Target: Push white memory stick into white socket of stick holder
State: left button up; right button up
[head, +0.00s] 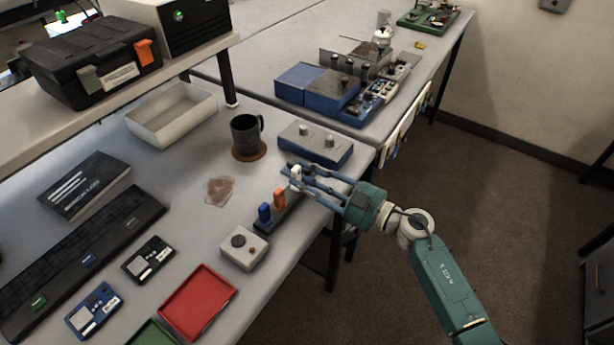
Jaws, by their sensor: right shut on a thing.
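The dark stick holder (268,224) lies near the table's right edge. A blue memory stick (264,212) and an orange memory stick (279,198) stand upright in it. The white memory stick (296,172) is at the holder's far end, between the fingertips of my right gripper (293,178). My right gripper comes in from the right and is shut on the white stick. The fingers hide the white socket and the stick's lower end, so I cannot tell how deep the stick sits. My left gripper is not in view.
A dark mug (246,134) sits on a brown coaster. A white button box (244,247) and a red tray (198,302) lie in front of the holder. The table edge is close on the right.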

jog(key=shift+p, duration=0.75)
dwell(1.0)
jog(key=shift+f+b, duration=0.4)
jog(key=shift+f, duration=0.25)
dwell(0.4)
jog(key=shift+f, duration=0.15)
